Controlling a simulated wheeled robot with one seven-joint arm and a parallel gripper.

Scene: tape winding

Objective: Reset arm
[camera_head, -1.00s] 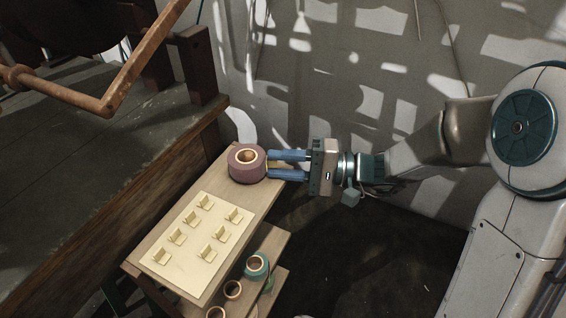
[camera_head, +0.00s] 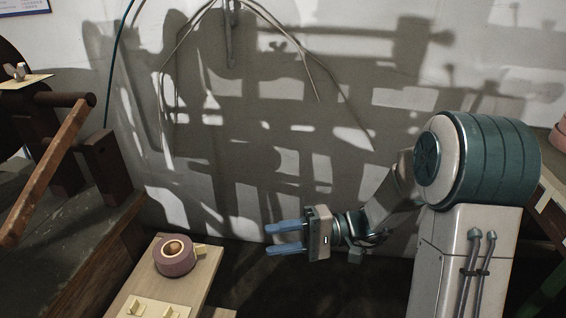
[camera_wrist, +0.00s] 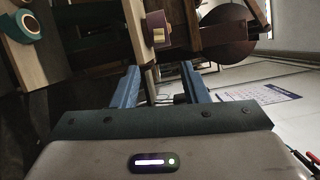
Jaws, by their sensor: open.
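My gripper (camera_head: 285,239) is open, with its two blue fingers apart and nothing between them. In the head view it is to the right of the small wooden table and clear of it, pointing left. The fingers also show in the wrist view (camera_wrist: 160,85). A purple tape roll with a tan core (camera_head: 175,262) lies flat on the far end of the table top (camera_head: 205,279). The roll also shows in the wrist view (camera_wrist: 157,28), beyond the fingers and apart from them.
A pale board with small upright tabs (camera_head: 150,307) lies on the table, cut off by the lower edge. A wooden machine with a slanted bar (camera_head: 62,155) stands at left. A grey wall (camera_head: 280,130) with hanging cables is behind. A teal roll (camera_wrist: 22,25) shows in the wrist view.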

